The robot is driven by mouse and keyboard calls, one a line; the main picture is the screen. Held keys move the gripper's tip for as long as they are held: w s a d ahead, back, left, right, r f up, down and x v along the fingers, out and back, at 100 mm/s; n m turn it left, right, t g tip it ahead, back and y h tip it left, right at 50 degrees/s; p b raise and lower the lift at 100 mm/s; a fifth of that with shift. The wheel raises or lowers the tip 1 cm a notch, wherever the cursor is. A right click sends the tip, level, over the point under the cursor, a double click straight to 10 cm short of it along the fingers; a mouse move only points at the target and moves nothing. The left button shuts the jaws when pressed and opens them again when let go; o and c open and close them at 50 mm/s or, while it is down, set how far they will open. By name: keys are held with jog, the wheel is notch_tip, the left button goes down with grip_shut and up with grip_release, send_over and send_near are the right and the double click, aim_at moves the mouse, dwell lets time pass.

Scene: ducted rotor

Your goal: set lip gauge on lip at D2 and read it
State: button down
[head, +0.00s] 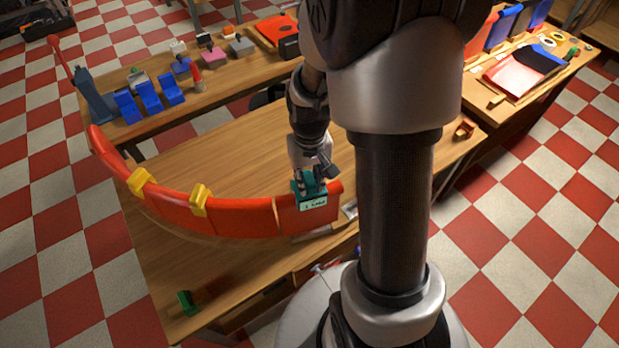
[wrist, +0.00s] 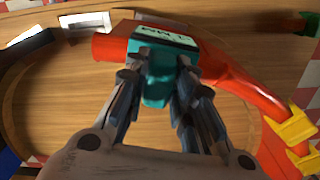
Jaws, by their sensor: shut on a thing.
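The red curved duct lip (head: 245,217) runs along the front of the wooden table, with two yellow clips on it. My gripper (head: 312,180) is at the lip's right end, shut on a teal gauge block (head: 312,202) with a pale label on its face. The gauge sits against or over the lip; I cannot tell whether it is fully seated. In the wrist view the teal gauge (wrist: 158,48) is between my fingers, and the red lip (wrist: 225,72) passes on both sides of it. The label is too small to read, and no D2 mark is legible.
Yellow clips (head: 142,181) and (head: 199,200) straddle the lip to the left. Blue parts (head: 148,97) and other small items stand on the back table. A green piece (head: 187,301) is at the lower left. The table inside the curve is mostly clear.

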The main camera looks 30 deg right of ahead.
jog(key=shift+f, duration=0.3)
jog(key=c, duration=1.3)
grip_release()
notch_tip(320, 180, up, 12)
jog(key=s+a+r+n+t, duration=0.1)
jog(key=s+a+r+t, duration=0.1)
jog(key=s+a+r, duration=0.2)
jog(key=s+a+r+n+t, duration=0.2)
jog(key=s+a+r, duration=0.3)
jog(key=s, duration=0.4)
jog(key=shift+s+a+r+t, duration=0.25)
jog(key=shift+a+t, duration=0.05)
jog(key=shift+a, duration=0.55)
